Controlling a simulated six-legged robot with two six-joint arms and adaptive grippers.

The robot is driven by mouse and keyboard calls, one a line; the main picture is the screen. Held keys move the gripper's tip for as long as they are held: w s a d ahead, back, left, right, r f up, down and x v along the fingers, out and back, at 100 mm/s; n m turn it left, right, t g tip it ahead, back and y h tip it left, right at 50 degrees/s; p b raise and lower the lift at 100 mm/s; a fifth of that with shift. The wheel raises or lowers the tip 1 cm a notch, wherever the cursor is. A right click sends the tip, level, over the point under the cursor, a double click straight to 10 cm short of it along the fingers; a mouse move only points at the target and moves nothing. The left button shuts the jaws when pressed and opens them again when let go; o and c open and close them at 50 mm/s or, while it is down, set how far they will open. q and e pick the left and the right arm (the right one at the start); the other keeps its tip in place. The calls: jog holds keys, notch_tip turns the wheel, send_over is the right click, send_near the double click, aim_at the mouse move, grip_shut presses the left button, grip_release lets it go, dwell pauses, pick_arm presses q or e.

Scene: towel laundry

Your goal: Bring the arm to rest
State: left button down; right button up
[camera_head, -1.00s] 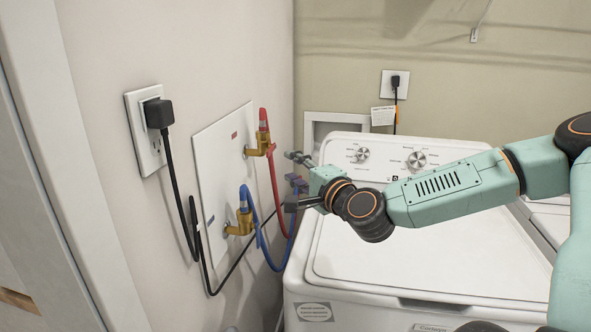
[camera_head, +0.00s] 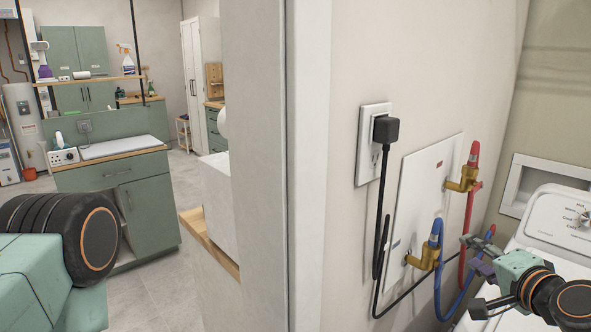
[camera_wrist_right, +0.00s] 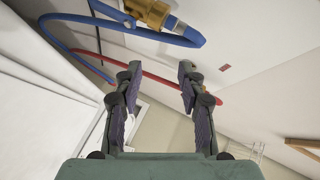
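My right gripper (camera_head: 474,274) is at the lower right of the head view, in front of the washer and close to the hoses by the wall. In the right wrist view the right gripper (camera_wrist_right: 158,82) has its two fingers spread apart with nothing between them. A blue hose (camera_wrist_right: 185,40) and a red hose (camera_wrist_right: 155,76) pass beyond the fingers there. Part of my left arm shows at the left edge of the head view; its gripper is out of the picture.
The white washer (camera_head: 535,237) is cut off at right. A brass valve with a blue hose (camera_head: 437,275) and one with a red hose (camera_head: 470,200) stick out from the wall. A black plug (camera_head: 386,130) sits in an outlet. A green cabinet (camera_head: 143,205) stands at left beyond the wall's end.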

jog(key=s+a+f+n+g+b, duration=0.25)
jog(key=s+f, duration=0.25)
jog(key=f, duration=0.4)
jog(key=s+a+f+n+g+b, duration=0.1)
jog(key=s+a+f+n+g, duration=0.2)
jog(key=s+f, duration=0.35)
jog(key=s+a+f+n+g+b, duration=0.2)
jog(key=s+a+f+n+g, duration=0.1)
jog(key=f, duration=0.7)
jog(key=s+a+f+n+g+b, duration=0.2)
jog(key=s+f+g, duration=0.1)
jog(key=s+f, duration=0.5)
jog(key=s+a+f+n+g+b, duration=0.1)
jog(key=s+f+n+g+b, duration=0.1)
jog(key=s+f, duration=0.5)
jog(key=s+g, duration=0.1)
jog(key=s, duration=0.4)
jog(key=shift+s+a+f+h, duration=0.3)
jog(key=shift+s+a+f, duration=0.05)
jog(key=shift+s, duration=0.05)
jog(key=shift+n, duration=0.25)
